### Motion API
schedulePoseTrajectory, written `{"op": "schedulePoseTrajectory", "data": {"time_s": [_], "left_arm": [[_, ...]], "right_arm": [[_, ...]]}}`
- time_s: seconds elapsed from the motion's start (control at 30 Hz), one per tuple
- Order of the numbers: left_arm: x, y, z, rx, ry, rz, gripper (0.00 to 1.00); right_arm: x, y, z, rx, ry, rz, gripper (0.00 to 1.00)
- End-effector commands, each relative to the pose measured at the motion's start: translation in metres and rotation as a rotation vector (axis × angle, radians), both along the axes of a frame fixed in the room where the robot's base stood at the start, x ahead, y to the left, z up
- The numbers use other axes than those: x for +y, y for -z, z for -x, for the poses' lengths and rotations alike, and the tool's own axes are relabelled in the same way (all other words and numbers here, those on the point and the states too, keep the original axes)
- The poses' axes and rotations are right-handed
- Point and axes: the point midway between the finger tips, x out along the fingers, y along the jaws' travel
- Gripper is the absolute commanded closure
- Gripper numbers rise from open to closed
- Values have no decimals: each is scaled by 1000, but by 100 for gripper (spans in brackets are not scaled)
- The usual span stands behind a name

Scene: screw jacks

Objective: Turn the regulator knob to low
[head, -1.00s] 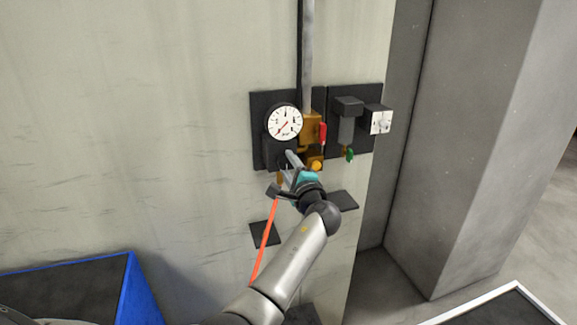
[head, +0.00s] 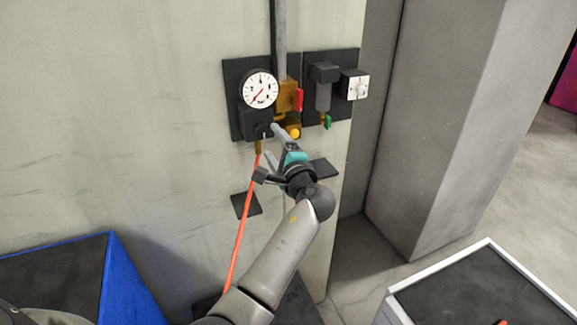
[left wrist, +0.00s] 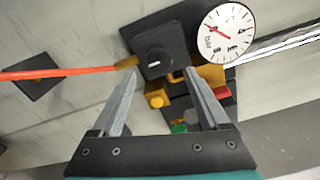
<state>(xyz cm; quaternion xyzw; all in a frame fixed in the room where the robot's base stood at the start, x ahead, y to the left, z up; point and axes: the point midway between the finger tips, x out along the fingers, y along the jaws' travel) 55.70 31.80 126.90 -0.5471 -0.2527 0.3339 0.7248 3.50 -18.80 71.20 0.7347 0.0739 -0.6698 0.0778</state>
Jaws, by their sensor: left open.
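The regulator knob is a dark round knob with a short white mark, on a black block below the white gauge (head: 260,90). It shows in the left wrist view (left wrist: 155,60) and, smaller and close to my fingertips, in the head view (head: 262,131). The gauge also shows in the left wrist view (left wrist: 222,33), its red needle on the dial. My left gripper (head: 271,140) is open and empty. In the left wrist view its two fingers (left wrist: 161,71) point toward the knob, one on each side, apparently short of it. My right gripper is not in view.
An orange hose (head: 242,215) hangs from the regulator. A red handle (head: 299,99), a yellow knob (head: 295,133), a green handle (head: 327,122) and a white switch box (head: 356,86) are close by. A blue-edged bin (head: 112,270) and a white-rimmed table (head: 490,245) stand below.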

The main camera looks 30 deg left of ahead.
Motion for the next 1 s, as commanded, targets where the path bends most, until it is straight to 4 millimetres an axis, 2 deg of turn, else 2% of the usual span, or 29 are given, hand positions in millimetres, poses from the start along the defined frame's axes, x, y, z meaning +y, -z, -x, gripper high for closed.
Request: {"op": "schedulePoseTrajectory", "data": {"time_s": [0.3, 0.43, 0.63, 1.0], "left_arm": [[-50, 2, 42, 0, 3, 3, 22], [-64, 2, 54, 1, 3, 1, 22], [-73, 0, 62, 0, 1, 0, 22], [-73, 0, 62, 0, 1, -1, 22]], "right_arm": [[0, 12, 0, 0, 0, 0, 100], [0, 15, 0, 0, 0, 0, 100], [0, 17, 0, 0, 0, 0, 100], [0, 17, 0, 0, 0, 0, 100]]}}
